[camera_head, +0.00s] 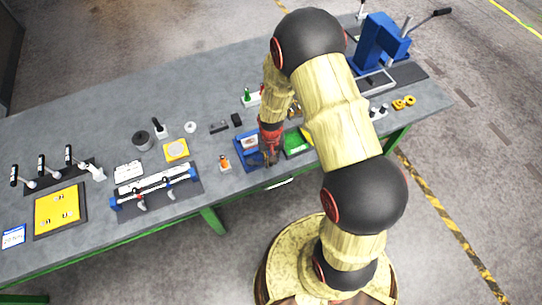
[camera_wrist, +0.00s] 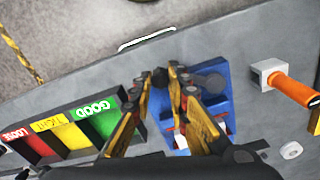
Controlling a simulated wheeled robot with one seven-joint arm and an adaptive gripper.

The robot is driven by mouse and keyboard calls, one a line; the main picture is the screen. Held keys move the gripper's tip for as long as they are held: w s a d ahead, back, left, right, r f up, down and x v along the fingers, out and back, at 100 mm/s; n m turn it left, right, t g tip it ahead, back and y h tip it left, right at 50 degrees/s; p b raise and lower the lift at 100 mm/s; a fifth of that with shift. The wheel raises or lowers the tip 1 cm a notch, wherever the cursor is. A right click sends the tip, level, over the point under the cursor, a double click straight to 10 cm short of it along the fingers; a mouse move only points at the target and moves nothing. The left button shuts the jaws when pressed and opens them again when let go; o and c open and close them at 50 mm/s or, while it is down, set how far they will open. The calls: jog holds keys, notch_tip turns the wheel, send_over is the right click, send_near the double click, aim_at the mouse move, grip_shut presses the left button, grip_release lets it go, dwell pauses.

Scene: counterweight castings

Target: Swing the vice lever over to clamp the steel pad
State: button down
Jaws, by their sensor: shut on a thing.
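The blue vice (camera_head: 244,140) sits near the front edge of the bench, and its blue body (camera_wrist: 221,71) fills the middle of the wrist view. My gripper (camera_wrist: 161,78) is over the vice's left side in the wrist view, its two yellow fingers closed in on a small dark knob between the tips. The knob looks like the end of the vice lever; the rest of the lever is hidden. In the head view my gripper (camera_head: 270,157) is beside the vice.
Bins marked GOOD (camera_wrist: 97,123), TIGHT (camera_wrist: 62,135) and LOOSE (camera_wrist: 25,146) lie left of the vice in the wrist view. An orange-handled tool in a pale block (camera_wrist: 264,73) stands right. A blue press (camera_head: 382,42) stands at the back right.

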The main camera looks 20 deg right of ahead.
jog(key=s+a+m, duration=0.1)
jog(key=m, duration=0.1)
jog(key=s+a+m+b, duration=0.1)
jog(key=m, duration=0.1)
jog(key=shift+s+a+m, duration=0.2)
jog(key=shift+a+m, duration=0.1)
jog(key=a+m, duration=0.1)
jog(key=s+a+m+b, duration=0.1)
jog(key=m, duration=0.1)
jog(key=shift+s+a+m+b, duration=0.15)
jog(key=shift+a+m+b, duration=0.15)
jog(key=shift+a+m, duration=0.55)
jog(key=shift+d+m, duration=0.15)
jog(key=shift+m, duration=0.1)
jog(key=c, duration=1.7)
grip_release()
jog(key=shift+r, duration=0.1)
notch_tip(320, 180, up, 12)
jog(key=shift+f, duration=0.1)
